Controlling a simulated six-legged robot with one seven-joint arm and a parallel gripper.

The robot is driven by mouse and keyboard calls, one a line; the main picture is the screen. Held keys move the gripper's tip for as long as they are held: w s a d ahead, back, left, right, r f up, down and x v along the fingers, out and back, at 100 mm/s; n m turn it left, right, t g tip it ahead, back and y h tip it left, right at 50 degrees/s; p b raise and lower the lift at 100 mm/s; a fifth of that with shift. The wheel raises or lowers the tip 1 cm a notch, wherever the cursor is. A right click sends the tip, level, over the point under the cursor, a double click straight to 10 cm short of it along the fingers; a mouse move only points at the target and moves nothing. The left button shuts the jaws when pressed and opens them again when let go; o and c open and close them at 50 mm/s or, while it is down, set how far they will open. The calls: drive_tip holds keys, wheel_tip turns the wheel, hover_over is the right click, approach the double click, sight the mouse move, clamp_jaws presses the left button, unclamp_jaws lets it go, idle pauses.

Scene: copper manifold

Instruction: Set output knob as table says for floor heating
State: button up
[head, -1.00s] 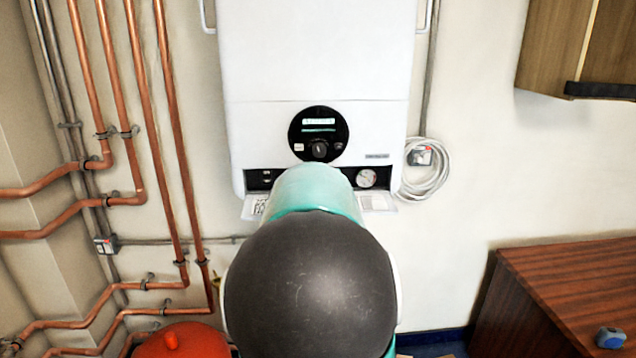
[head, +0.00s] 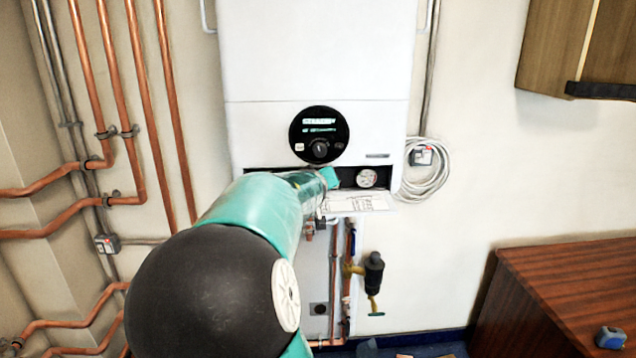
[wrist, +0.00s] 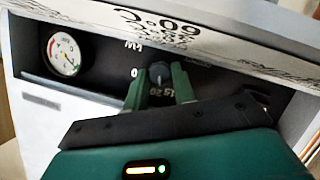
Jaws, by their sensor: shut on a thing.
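The white boiler (head: 318,60) hangs on the wall. In the wrist view, the small dark output knob (wrist: 160,73) sits in the recessed black panel, with a printed scale around it reading "kW", "0" and "15 20", upside down. My gripper (wrist: 161,84) is shut on the knob, with one green finger on each side. In the head view, my gripper (head: 330,178) reaches into the panel left of the gauge and hides the knob. The open flap with the printed table (head: 357,203) hangs below the panel; "60°C" and "38°C" show on the flap (wrist: 165,25) in the wrist view.
A round pressure gauge (head: 366,178) is right of my gripper; it also shows in the wrist view (wrist: 63,51). Above is a round display (head: 320,123) with its own dial (head: 319,150). Copper pipes (head: 125,110) run at left; a black valve (head: 374,268) hangs below.

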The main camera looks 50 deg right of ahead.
drive_tip(key=shift+w+a+n+g+h, duration=0.15)
drive_tip(key=shift+n+g+h, duration=0.45)
drive_tip(key=shift+n, duration=0.7)
drive_tip(key=o, duration=1)
drive_tip(key=v, duration=1.3)
drive_tip(key=shift+s+a+f, duration=0.2)
drive_tip(key=shift+s+a, duration=0.05)
drive_tip(key=shift+a, duration=0.1)
